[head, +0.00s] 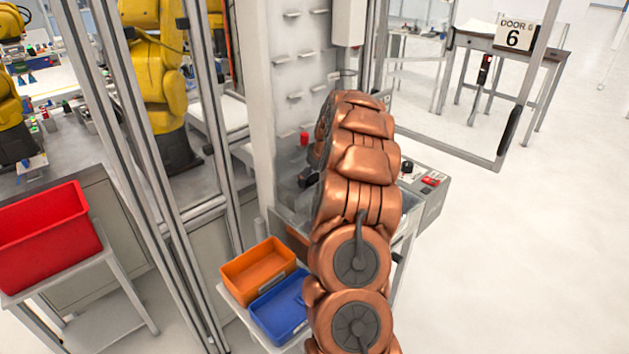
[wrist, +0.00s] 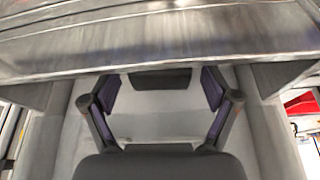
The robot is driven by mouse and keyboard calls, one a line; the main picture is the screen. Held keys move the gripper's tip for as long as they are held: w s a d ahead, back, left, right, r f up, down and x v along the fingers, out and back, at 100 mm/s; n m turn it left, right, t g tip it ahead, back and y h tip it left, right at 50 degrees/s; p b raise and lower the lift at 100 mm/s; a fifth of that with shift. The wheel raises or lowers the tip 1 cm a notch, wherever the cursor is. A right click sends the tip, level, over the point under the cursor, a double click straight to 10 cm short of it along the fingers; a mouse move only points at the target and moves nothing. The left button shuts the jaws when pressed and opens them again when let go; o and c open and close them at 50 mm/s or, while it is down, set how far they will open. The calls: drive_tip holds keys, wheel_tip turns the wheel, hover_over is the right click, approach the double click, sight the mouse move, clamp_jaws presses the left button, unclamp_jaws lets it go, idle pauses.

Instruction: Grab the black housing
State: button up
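In the wrist view my gripper (wrist: 162,95) has its two fingers spread wide apart, with dark purple pads facing each other. A dark grey block with rounded lower corners (wrist: 160,79) shows between the fingertips, just below a metal edge. It may be the black housing, but I cannot tell for sure, nor whether the fingers touch it. In the head view my copper arm reaches into the white station and hides my gripper. A small black part (head: 307,178) shows just left of the arm; I cannot tell what it is.
A brushed metal ledge (wrist: 160,45) spans the top of the wrist view, close to the fingertips. In the head view an orange bin (head: 258,270) and a blue bin (head: 280,308) stand below the station. A control box (head: 430,190) is to its right. Open floor lies further right.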

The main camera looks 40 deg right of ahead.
drive_tip(key=c, duration=1)
